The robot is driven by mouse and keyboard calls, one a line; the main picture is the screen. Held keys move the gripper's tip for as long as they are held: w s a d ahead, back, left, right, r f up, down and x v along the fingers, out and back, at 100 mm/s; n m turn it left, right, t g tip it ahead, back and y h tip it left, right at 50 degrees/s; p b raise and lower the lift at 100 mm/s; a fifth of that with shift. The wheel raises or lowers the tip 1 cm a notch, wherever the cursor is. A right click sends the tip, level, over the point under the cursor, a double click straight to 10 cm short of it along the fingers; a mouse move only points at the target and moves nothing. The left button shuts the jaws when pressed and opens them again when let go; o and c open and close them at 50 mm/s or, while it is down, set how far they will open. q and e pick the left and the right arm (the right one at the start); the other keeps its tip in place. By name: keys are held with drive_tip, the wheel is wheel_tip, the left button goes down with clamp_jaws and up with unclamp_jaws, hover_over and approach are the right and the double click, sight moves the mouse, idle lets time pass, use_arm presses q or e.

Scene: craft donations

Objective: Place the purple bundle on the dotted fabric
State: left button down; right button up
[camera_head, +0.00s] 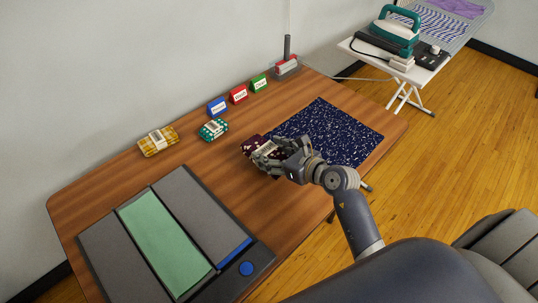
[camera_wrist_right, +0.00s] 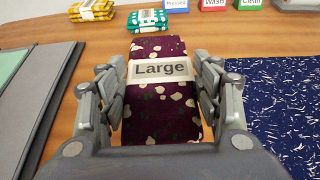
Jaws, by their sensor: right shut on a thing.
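The purple bundle (camera_head: 250,143) is folded cloth, dark purple with pale spots, with a paper band reading "Large". My right gripper (camera_head: 268,156) is shut on it, and its fingers hide part of the bundle in the head view. In the right wrist view the bundle (camera_wrist_right: 163,112) sits between the two fingers. The dotted fabric (camera_head: 330,128) is a flat navy cloth with white specks on the table, right of the bundle; it also shows in the right wrist view (camera_wrist_right: 275,100). I cannot tell whether the bundle touches the table. My left gripper is not in view.
A yellow bundle (camera_head: 158,141) and a teal bundle (camera_head: 213,129) lie at the back. Blue (camera_head: 217,106), red (camera_head: 238,94) and green (camera_head: 259,83) signs stand behind. A grey folding board (camera_head: 108,258) with green cloth (camera_head: 163,245) lies front left. The fabric's top is clear.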

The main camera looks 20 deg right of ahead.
drive_tip(key=shift+w+f, duration=0.1)
drive_tip(key=shift+w, duration=0.75)
drive_tip(key=shift+f, duration=1.75)
drive_tip(key=shift+f, duration=0.1)
drive_tip(key=o, duration=1.2)
drive_tip(key=shift+c, duration=0.2)
